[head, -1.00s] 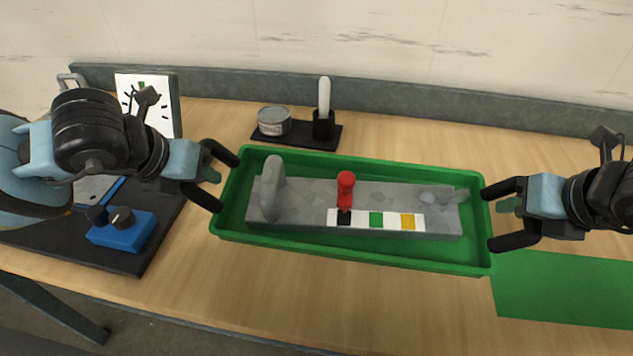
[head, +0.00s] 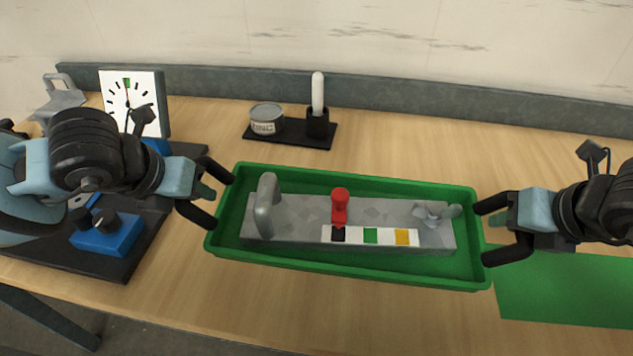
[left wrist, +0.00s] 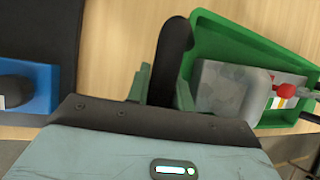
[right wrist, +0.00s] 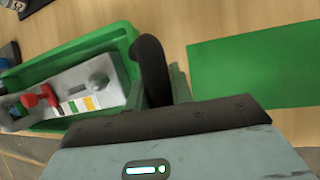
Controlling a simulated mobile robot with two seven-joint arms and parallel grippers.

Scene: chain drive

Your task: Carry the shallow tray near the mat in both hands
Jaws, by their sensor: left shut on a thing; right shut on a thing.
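The shallow green tray (head: 350,277) lies level between my two grippers. It also shows in the left wrist view (left wrist: 222,32) and in the right wrist view (right wrist: 85,48). My left gripper (head: 222,200) is shut on the tray's left end, and my right gripper (head: 483,234) is shut on its right end. Inside the tray rests a grey block (head: 300,218) with a grey handle, a red knob (head: 340,203) and a strip with black, green and yellow squares. The green mat (head: 565,287) lies flat to the right, partly behind my right gripper. I cannot tell whether the tray touches the table.
Behind the tray, a can (head: 266,119) and a black cup with a white stick (head: 318,122) stand on a dark base. A white dial (head: 115,92) and a blue box with a black knob (head: 108,238) are at the left. The table's front strip is clear.

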